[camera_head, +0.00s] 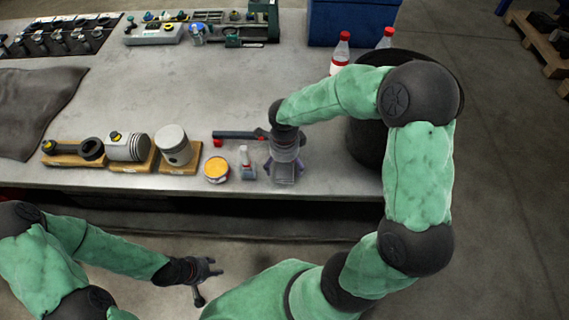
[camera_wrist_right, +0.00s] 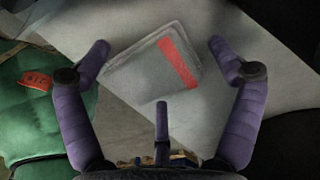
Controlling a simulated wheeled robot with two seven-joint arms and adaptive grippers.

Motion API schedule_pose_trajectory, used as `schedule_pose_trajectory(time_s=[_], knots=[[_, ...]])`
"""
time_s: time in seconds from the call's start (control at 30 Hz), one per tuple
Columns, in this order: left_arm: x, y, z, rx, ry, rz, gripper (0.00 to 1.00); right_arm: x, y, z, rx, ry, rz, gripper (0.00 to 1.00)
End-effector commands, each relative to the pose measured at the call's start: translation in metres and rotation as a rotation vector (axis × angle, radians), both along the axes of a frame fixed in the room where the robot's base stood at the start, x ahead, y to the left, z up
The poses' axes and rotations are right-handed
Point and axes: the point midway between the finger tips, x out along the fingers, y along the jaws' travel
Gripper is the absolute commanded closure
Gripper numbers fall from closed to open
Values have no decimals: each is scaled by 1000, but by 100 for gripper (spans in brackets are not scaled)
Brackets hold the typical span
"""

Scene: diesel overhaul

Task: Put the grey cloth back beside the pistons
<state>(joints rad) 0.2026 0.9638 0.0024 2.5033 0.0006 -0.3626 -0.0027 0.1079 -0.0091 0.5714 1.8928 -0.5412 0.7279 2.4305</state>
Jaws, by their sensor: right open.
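A flat grey folded piece with a red stripe, which looks like the grey cloth (camera_wrist_right: 150,65), lies on the bench between my right gripper's fingers in the right wrist view. In the head view its grey edge (camera_head: 285,180) shows near the bench's front edge, partly hidden by the gripper. My right gripper (camera_head: 284,170) is open above it, its fingers (camera_wrist_right: 158,58) apart on either side. The pistons (camera_head: 127,147) (camera_head: 174,146) stand on wooden blocks to the left. My left gripper (camera_head: 210,276) is open and empty, in front of the bench.
Between the pistons and my right gripper stand an orange-topped tin (camera_head: 216,170) and a small bottle (camera_head: 246,168). A dark bar (camera_head: 234,134) lies behind them. A large dark grey sheet (camera_head: 35,105) lies at the left. The bench's middle (camera_head: 190,90) is clear.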

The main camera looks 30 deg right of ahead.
Motion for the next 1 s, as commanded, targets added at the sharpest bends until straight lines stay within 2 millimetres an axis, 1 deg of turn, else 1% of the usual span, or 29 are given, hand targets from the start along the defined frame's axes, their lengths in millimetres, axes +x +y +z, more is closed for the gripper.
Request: schedule_pose_trajectory(time_s=[0.07,0.17,0.4,0.6,0.7,0.8,1.0], knots=[[0,0,5,0,0,0,60,0,0,4,0,0,0,8],[0,0,8,0,0,0,60,1,0,19,0,-4,-1,8],[0,0,21,0,0,0,60,1,0,69,0,-4,-1,8],[0,0,29,0,0,0,60,1,0,103,0,-4,0,8],[0,0,31,0,0,0,60,1,0,114,0,-2,0,8],[0,0,32,0,0,0,60,1,0,120,-1,-1,0,8],[0,0,32,0,0,0,60,1,0,123,0,0,0,8]])
